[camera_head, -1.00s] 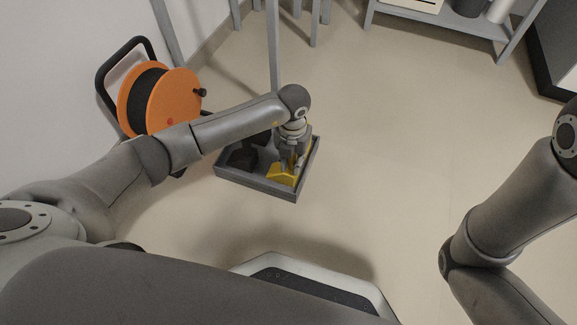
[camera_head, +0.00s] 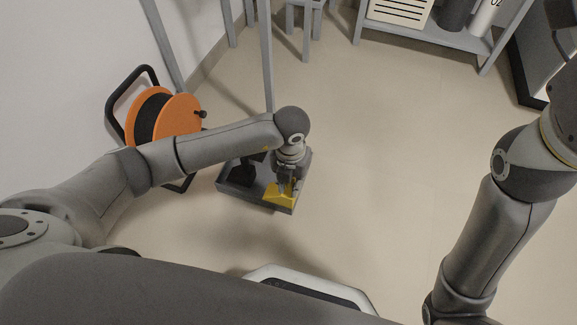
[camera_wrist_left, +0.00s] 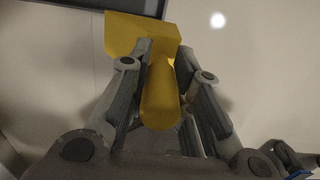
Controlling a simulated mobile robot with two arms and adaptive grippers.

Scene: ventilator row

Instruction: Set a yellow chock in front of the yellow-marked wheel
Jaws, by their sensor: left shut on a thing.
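A yellow chock (camera_head: 279,198) is held by my left gripper (camera_head: 285,184) at the right end of a grey tray (camera_head: 238,194) on the floor. The chock overlaps the tray's front wall in the head view and appears raised to about rim height. In the left wrist view, the fingers of the left gripper (camera_wrist_left: 160,85) are closed on both sides of the chock's rounded yellow grip (camera_wrist_left: 160,98), with the wider chock body (camera_wrist_left: 135,33) beyond. My right arm shows at the right, but its gripper is out of view. No yellow-marked wheel is visible.
Dark chocks (camera_head: 241,171) sit in the tray's left part. An orange cable reel (camera_head: 176,116) stands by the wall behind it. Grey stand legs (camera_head: 268,60) rise behind the tray. A shelf (camera_head: 420,40) is at the back. Open floor (camera_head: 390,150) lies to the right.

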